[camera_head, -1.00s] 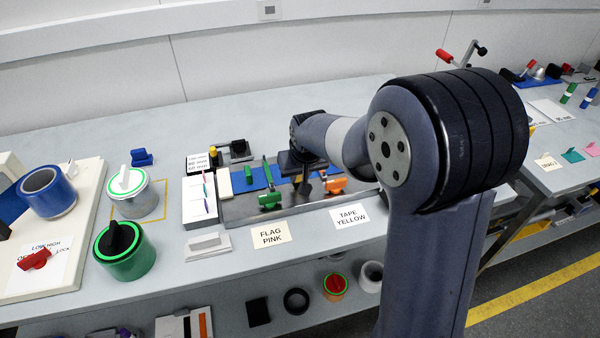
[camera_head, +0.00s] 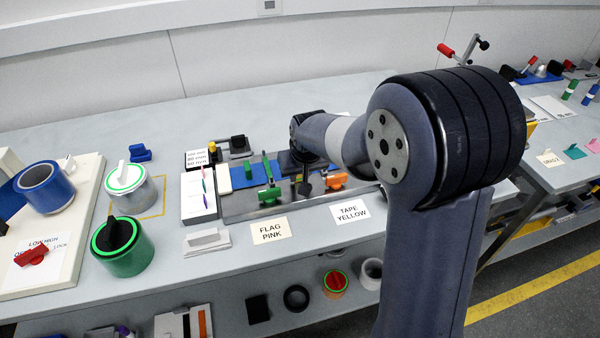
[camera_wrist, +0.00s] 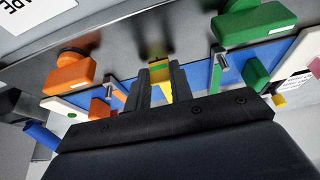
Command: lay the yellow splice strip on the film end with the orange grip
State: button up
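The yellow splice strip (camera_wrist: 161,78) shows between my fingertips in the wrist view, with a small green patch on it. My gripper (camera_wrist: 161,88) looks shut on it, the fingers close against both sides. In the head view my gripper (camera_head: 304,187) is over the metal plate, between the green grip (camera_head: 269,195) and the orange grip (camera_head: 337,180); the strip cannot be made out there. In the wrist view the orange grip (camera_wrist: 70,74) is left of my fingers and the green grip (camera_wrist: 250,24) is right. Blue film (camera_wrist: 200,78) lies behind the fingers. Whether the strip touches the film is unclear.
The metal plate (camera_head: 236,213) sits on the bench. A white block with coloured strips (camera_head: 198,198) stands at its left. Labels reading FLAG PINK (camera_head: 270,230) and TAPE YELLOW (camera_head: 351,212) lie in front. A green roll (camera_head: 124,250) stands farther left.

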jog(key=o, duration=0.6)
jog(key=shift+c, duration=0.2)
jog(key=shift+r, duration=0.1)
jog(key=v, duration=1)
jog(key=shift+s+r, duration=0.2)
jog(key=shift+r, duration=0.05)
jog(key=shift+d, duration=0.1)
jog(key=x, duration=1)
jog(key=shift+w+f, duration=0.2)
jog(key=shift+f, duration=0.1)
jog(key=shift+r+p, duration=0.35)
jog(key=shift+r, duration=0.05)
